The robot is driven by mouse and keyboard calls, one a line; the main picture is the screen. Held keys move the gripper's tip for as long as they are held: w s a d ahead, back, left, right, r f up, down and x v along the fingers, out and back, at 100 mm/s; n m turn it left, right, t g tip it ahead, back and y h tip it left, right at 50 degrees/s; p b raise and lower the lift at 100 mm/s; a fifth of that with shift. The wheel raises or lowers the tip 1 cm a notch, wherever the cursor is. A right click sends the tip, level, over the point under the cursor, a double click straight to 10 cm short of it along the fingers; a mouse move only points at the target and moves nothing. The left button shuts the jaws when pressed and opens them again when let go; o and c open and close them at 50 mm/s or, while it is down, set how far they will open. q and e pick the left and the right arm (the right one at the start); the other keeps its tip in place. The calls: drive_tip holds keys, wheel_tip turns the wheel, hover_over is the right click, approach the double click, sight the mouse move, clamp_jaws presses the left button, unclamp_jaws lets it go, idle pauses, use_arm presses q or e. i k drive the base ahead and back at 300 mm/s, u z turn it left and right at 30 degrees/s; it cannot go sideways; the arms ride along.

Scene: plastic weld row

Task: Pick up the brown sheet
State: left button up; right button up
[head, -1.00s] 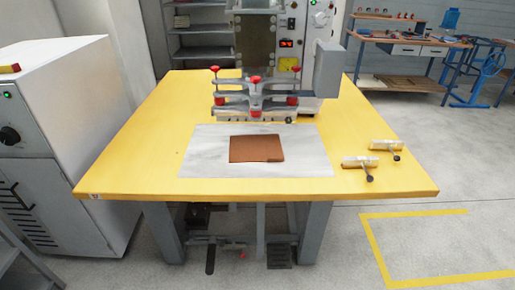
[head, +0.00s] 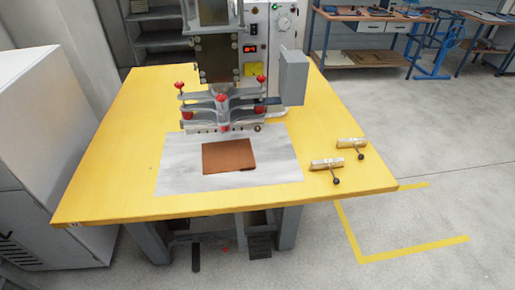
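The brown sheet (head: 229,157) lies flat on a grey-white plate (head: 180,178) on the yellow table (head: 110,170). It is just in front of the welding machine's clamp (head: 222,108) with red knobs. A small dark notch or mark shows at its front right edge. Neither of my grippers is in the head view, and nothing touches the sheet from my side.
Two metal cylinders with dark-knobbed handles, one nearer (head: 327,164) and one farther (head: 352,143), lie on the table's right side. A white cabinet (head: 50,130) stands close at the left. A blue workbench (head: 370,28) is at the back right. The table's front left is clear.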

sight(236, 154)
drive_tip(key=z, duration=0.1)
drive_tip(key=i, duration=0.85)
drive_tip(key=u, duration=0.55)
